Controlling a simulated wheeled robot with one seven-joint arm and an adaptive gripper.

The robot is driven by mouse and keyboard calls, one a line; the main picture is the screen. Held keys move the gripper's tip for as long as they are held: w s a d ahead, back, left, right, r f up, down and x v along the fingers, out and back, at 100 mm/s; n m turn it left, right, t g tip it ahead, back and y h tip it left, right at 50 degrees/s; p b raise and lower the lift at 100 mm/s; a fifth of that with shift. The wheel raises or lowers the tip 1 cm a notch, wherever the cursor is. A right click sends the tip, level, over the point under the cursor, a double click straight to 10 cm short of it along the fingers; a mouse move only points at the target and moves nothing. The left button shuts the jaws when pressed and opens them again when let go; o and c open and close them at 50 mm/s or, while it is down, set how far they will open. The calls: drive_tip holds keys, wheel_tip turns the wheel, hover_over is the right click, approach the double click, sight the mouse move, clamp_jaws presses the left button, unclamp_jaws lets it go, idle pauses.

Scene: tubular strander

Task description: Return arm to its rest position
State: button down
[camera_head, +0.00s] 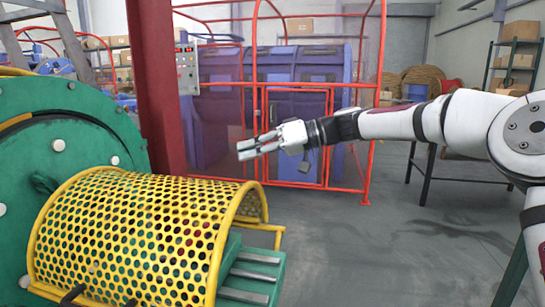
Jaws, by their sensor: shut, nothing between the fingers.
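My white arm (400,121) reaches in from the right edge, stretched nearly level toward the left. My gripper (243,150) is at its end, shut and empty, pointing left. It shows in mid-air above and behind the right end of the yellow perforated guard (130,235), apart from it in the picture. The guard is a curved mesh cover beside the large green machine disc (60,130).
A dark red column (156,90) stands left of my gripper. A red safety fence (262,100) with blue cabinets (300,75) is behind it. A dark stand (428,175) is under my arm. Grey floor (390,250) is open at front centre. Shelves with boxes (520,30) are at right.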

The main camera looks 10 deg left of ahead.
drive_tip(key=s+d+f+m+h, duration=0.1)
drive_tip(key=s+d+f+h, duration=0.25)
drive_tip(key=s, duration=0.35)
drive_tip(key=s+d+f+m+h, duration=0.1)
drive_tip(key=s+d+f+h, duration=0.2)
drive_tip(key=s, duration=0.5)
drive_tip(key=s+d+f+m+h, duration=0.2)
drive_tip(key=s+d+m+h, duration=0.1)
drive_tip(key=s+d, duration=0.7)
drive_tip(key=s+d+f+m+t+h, duration=0.1)
drive_tip(key=s+d+f+m+h, duration=0.25)
drive_tip(key=s+d, duration=0.6)
drive_tip(key=s+d+f+m+h, duration=0.2)
drive_tip(key=s+d+m, duration=0.2)
drive_tip(key=s+d, duration=0.6)
wheel_tip(320, 180, up, 32)
drive_tip(key=s+a+t+p, duration=0.1)
drive_tip(key=t+p, duration=0.3)
drive_tip(key=p, duration=2.5)
drive_tip(key=shift+s+a+n+p, duration=0.4)
drive_tip(key=shift+s+n, duration=0.05)
drive_tip(key=shift+s, duration=0.1)
drive_tip(key=shift+r, duration=0.1)
